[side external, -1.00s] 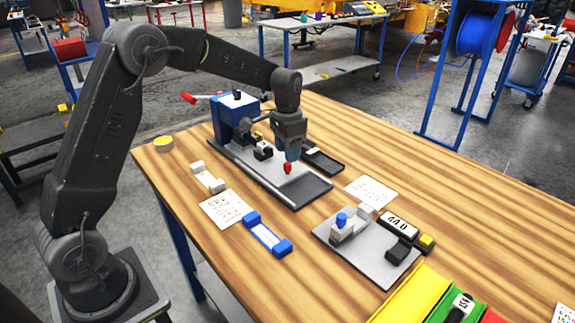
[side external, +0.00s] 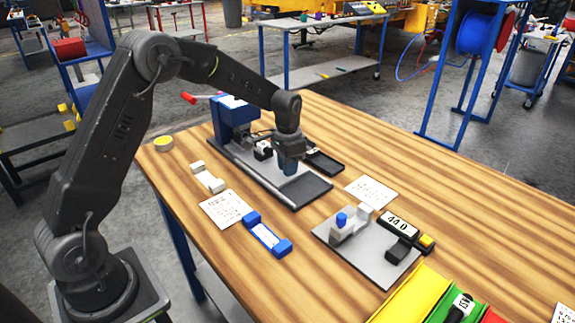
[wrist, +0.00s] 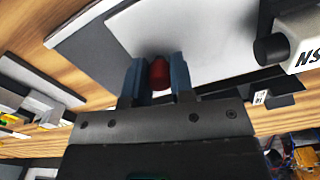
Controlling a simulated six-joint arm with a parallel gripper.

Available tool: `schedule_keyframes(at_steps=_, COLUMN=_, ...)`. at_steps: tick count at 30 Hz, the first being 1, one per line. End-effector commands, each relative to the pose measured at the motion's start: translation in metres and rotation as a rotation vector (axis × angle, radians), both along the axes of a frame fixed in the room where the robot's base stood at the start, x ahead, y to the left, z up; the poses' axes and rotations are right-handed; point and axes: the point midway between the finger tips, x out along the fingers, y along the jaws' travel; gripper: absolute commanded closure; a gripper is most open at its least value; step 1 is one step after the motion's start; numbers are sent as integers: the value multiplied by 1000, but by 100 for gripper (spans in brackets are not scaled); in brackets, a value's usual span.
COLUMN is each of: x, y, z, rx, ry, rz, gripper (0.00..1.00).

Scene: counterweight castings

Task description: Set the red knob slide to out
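The red knob (wrist: 159,74) shows in the wrist view between the two blue fingers of my gripper (wrist: 160,80). It nearly fills the gap, and I cannot tell whether the fingers press on it or stand just beside it. In the side view my gripper (side external: 290,168) is low over the light plate of the blue-column fixture (side external: 236,118), and its fingers hide the knob. The fixture's base (side external: 303,190) ends in a dark grey section at the front. Any slide marking is too small to read.
A red-tipped lever (side external: 188,98) sticks out left of the blue column. A black tray (side external: 325,162) lies just right of the fixture. A blue holder (side external: 267,234), a plate with a blue knob (side external: 342,219) and a display reading 44.0 (side external: 398,224) stand nearer the front. Bare wood lies at right.

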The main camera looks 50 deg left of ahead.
Motion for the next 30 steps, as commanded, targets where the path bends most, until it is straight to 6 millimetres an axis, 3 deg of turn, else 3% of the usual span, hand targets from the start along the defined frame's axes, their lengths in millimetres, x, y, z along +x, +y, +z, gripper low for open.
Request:
schedule_keyframes(at_steps=6, x=0, y=0, z=0, rx=0, ry=0, rz=0, gripper=100)
schedule_keyframes(at_steps=15, x=0, y=-2, z=1, rx=0, ry=0, rz=-1, gripper=100)
schedule_keyframes(at_steps=17, x=0, y=-9, z=1, rx=-1, ry=0, rz=-2, gripper=100)
schedule_keyframes(at_steps=24, x=1, y=-61, z=1, rx=-1, ry=-1, rz=-5, gripper=100)
schedule_keyframes(at_steps=30, x=0, y=-80, z=1, rx=-1, ry=-1, rz=-1, gripper=100)
